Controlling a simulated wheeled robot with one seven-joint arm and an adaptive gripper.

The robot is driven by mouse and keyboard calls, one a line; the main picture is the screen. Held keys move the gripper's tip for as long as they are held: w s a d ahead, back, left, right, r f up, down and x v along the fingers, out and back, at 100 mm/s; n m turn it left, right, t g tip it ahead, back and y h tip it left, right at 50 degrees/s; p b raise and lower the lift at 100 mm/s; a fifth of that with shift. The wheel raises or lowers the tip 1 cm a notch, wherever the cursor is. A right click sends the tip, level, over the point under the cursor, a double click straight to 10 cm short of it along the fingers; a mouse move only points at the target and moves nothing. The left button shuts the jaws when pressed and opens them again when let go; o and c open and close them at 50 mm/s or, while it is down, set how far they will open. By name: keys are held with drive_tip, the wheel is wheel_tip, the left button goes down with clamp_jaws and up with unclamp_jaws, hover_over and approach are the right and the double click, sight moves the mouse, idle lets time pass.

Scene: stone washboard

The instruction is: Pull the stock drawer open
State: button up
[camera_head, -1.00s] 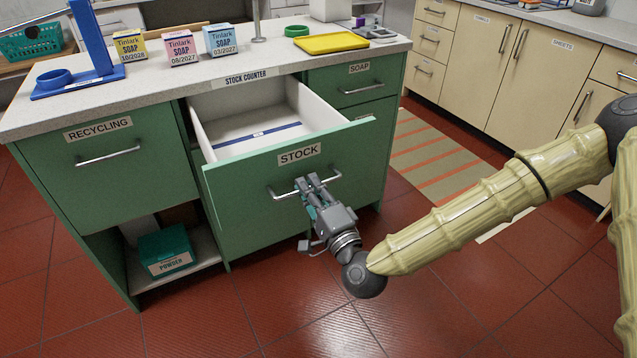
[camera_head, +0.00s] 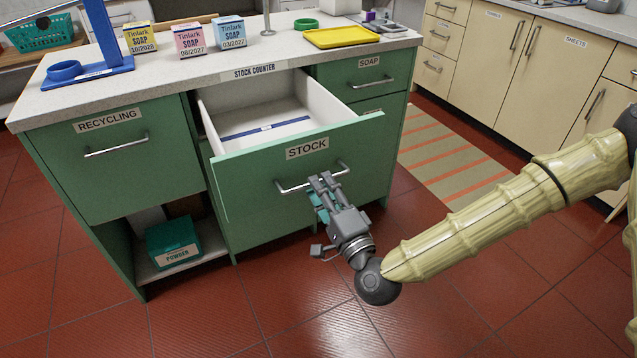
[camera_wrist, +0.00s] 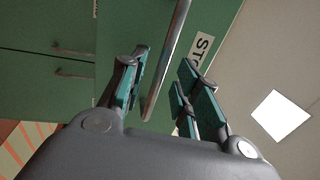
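The stock drawer (camera_head: 255,188) has a green front labelled STOCK and stands pulled out from the counter, its white inside showing. A blue strip lies across its floor, with no goods visible there. Its metal bar handle (camera_head: 297,186) is on the front. My gripper (camera_head: 322,180) is at the right half of the handle, reaching from below right in the head view. In the wrist view, the handle (camera_wrist: 167,60) passes between the spread fingers, with gaps on both sides. The gripper is open; I cannot tell how deep the bar sits between the fingertips.
The counter top (camera_head: 190,75) holds soap boxes (camera_head: 189,40), a blue stand (camera_head: 92,72) and a yellow tray (camera_head: 342,38). The recycling front (camera_head: 115,150) and soap drawer (camera_head: 362,80) are closed. Red floor in front of the drawer is clear.

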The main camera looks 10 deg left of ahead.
drive_tip(key=v, duration=0.9)
drive_tip(key=shift+s, duration=0.25)
drive_tip(key=shift+d+f, duration=0.1)
drive_tip(key=s+f+n+g+h, duration=0.1)
drive_tip(key=s+f+n+g, duration=0.1)
drive_tip(key=f, duration=0.5)
drive_tip(key=s+f+n+g+h, duration=0.1)
drive_tip(key=s+f+g, duration=0.15)
drive_tip(key=f, duration=0.35)
drive_tip(key=s+d+f+n+g+h, duration=0.35)
drive_tip(key=s+d+f, duration=0.4)
drive_tip(key=f, duration=0.35)
drive_tip(key=s+d+f+n+g+h, duration=0.2)
drive_tip(key=s+d+f+g+h, duration=0.3)
drive_tip(key=d+f, duration=0.55)
drive_tip(key=s+d+f+n+g+h+p, duration=0.1)
drive_tip(key=s+d+f+g+h, duration=0.15)
drive_tip(key=s+d, duration=0.6)
wheel_tip(320, 180, up, 19)
drive_tip(key=w+p, duration=0.2)
drive_tip(key=p, duration=1.7)
drive_tip(key=shift+d+r, duration=0.15)
drive_tip(key=shift+d, duration=0.3)
